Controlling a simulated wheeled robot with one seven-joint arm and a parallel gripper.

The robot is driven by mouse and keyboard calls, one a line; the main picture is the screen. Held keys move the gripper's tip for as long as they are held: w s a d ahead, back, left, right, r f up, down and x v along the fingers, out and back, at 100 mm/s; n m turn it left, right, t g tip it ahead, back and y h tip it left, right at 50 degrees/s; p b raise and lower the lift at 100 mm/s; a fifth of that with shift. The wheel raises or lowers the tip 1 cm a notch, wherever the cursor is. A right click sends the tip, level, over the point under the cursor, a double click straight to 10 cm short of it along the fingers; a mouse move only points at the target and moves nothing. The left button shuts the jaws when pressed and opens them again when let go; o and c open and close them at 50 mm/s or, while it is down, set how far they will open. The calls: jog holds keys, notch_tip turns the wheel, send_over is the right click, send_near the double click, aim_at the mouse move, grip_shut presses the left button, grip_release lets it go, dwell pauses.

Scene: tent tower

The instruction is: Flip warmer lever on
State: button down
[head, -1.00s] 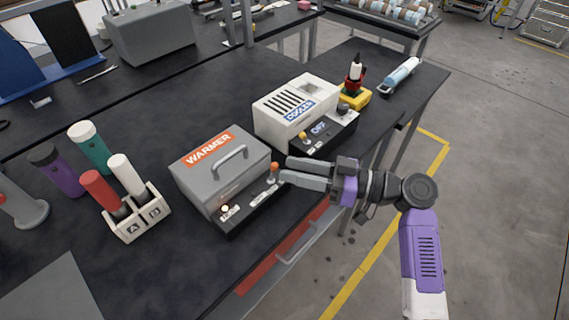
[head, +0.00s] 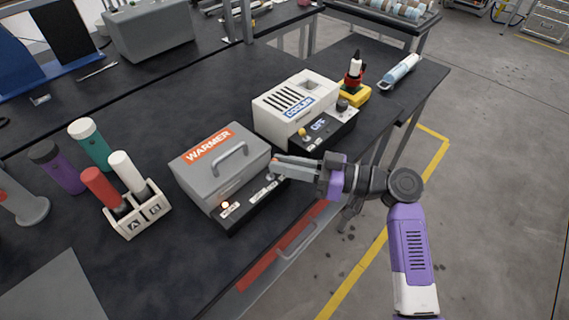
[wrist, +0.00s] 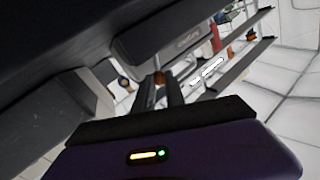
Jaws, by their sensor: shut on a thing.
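The warmer (head: 222,171) is a grey box with an orange label and a top handle, standing on a black base near the table's front edge. A small lamp (head: 225,205) glows at the left of its base front. Its orange-tipped lever sits at the right of the base front, mostly hidden by my fingers in the head view; its orange tip (wrist: 159,77) shows between the fingers in the wrist view. My gripper (head: 278,167) reaches in from the right and is shut on the lever.
The white cooler (head: 296,104) on its black base stands just behind and right of my fingers. A two-slot holder (head: 137,212) with red and white cylinders is left of the warmer. A yellow-based stand (head: 354,92) is beyond the cooler. The aisle on the right is clear.

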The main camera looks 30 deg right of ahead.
jog(key=shift+d+f+m+b, duration=0.15)
jog(key=shift+f+m+b, duration=0.25)
jog(key=shift+b, duration=0.5)
jog(key=shift+w+d+r+m+y+b, duration=0.15)
jog(key=shift+m+y+b, duration=0.15)
jog(key=shift+m+b, duration=0.15)
jog(key=shift+t, duration=0.3)
jog(key=c, duration=1.4)
grip_release()
jog(key=shift+b+v, duration=0.6)
jog(key=shift+v, duration=3.35)
